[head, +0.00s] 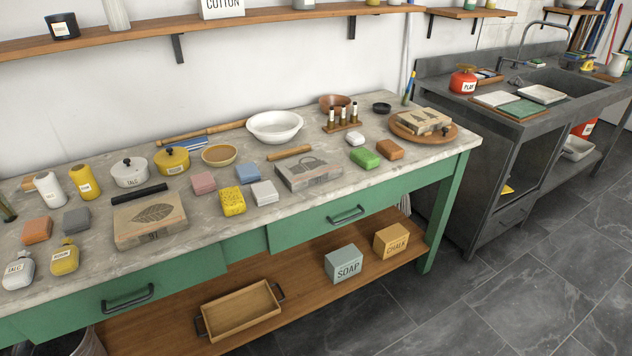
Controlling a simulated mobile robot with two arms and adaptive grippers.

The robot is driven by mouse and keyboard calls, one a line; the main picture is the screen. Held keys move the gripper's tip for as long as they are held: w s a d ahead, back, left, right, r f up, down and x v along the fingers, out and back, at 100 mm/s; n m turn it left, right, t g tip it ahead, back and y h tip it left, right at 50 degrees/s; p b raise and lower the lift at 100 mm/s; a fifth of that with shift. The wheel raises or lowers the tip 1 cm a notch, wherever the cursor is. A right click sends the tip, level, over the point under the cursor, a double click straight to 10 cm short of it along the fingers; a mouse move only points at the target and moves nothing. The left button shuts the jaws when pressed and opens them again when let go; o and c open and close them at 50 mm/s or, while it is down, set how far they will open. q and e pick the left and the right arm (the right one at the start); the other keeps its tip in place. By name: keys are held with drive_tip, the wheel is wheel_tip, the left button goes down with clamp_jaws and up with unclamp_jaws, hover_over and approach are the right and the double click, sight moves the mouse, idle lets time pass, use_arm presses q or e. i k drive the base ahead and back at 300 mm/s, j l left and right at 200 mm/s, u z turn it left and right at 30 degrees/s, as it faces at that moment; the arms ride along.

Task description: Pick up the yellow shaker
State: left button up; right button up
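A yellow cylindrical container (85,182) with a pale label looks like the yellow shaker. It stands on the left part of the worktop (225,205), between a similar white container (48,190) and a white lidded pot (130,172). A second yellow thing, a squat bottle (65,258) with a label, stands nearer the front edge beside a pale bottle (18,271). A yellow lidded pot (172,161) stands further right. Neither of my grippers is in view.
Grey and orange-brown blocks (37,231) lie in front of the yellow container. A wall shelf (250,32) runs above the worktop. Bare worktop shows along the front edge right of the leaf stone.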

sight(82, 176)
drive_tip(key=u, duration=1.35)
drive_tip(key=z, duration=1.95)
drive_tip(key=u, duration=1.95)
